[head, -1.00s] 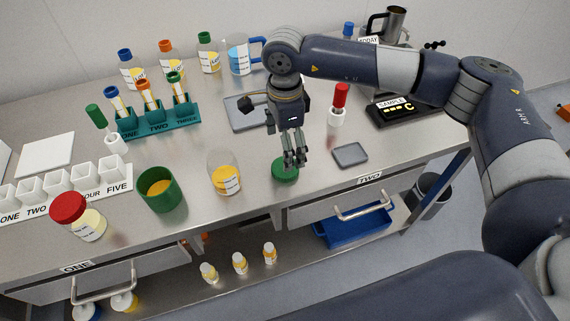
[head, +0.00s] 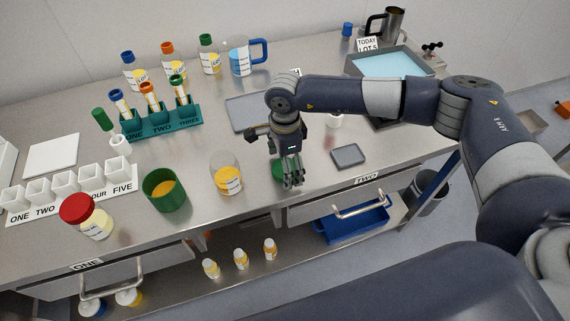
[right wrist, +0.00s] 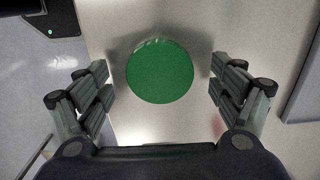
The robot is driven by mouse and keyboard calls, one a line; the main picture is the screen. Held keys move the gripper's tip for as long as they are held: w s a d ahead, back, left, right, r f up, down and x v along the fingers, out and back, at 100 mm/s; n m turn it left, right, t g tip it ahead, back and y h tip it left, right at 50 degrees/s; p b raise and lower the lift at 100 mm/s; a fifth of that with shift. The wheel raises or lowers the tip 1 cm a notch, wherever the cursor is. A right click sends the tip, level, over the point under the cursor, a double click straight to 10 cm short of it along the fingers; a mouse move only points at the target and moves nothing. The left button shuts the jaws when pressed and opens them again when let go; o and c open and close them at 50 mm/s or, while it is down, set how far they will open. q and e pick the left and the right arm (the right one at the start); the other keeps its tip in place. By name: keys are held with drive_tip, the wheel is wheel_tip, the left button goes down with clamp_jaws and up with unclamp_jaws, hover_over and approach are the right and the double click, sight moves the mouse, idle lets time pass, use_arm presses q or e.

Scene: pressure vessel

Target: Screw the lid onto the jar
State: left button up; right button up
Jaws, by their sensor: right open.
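The green lid (head: 277,171) lies on the bench near its front edge, partly hidden by my right gripper in the head view. In the right wrist view the lid (right wrist: 160,72) is a round green disc between the spread fingers, with a gap on each side. My right gripper (head: 292,181) points down over the lid, open and empty; its fingers (right wrist: 162,86) do not touch the lid. The open glass jar (head: 227,179), with yellow contents and a white label, stands upright to the left of the lid. My left gripper is not in view.
A green cup (head: 165,191) and a red-lidded jar (head: 88,217) stand to the left. A teal tube rack (head: 160,125) is behind. A small grey tray (head: 348,156) lies right of the lid. Drawer handles (head: 362,206) stick out below the front edge.

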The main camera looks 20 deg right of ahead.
drive_tip(key=shift+c, duration=0.6)
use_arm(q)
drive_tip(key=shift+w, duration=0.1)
use_arm(e)
drive_tip(key=c, duration=0.9)
drive_tip(key=shift+o, duration=0.2)
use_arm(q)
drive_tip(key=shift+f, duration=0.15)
use_arm(e)
drive_tip(key=shift+r, duration=0.1)
drive_tip(key=shift+w+r+b, duration=0.1)
drive_tip(key=shift+r+b, duration=0.55)
drive_tip(key=shift+b, duration=0.05)
drive_tip(key=shift+r+b, duration=0.55)
drive_tip(key=shift+r, duration=0.2)
use_arm(q)
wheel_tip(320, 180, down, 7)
drive_tip(key=b, duration=0.5)
use_arm(e)
drive_tip(key=s+a+r, duration=0.2)
drive_tip(key=s+a, duration=0.1)
drive_tip(key=s, duration=1.2)
drive_tip(key=shift+s+a, duration=0.2)
drive_tip(key=shift+s, duration=0.2)
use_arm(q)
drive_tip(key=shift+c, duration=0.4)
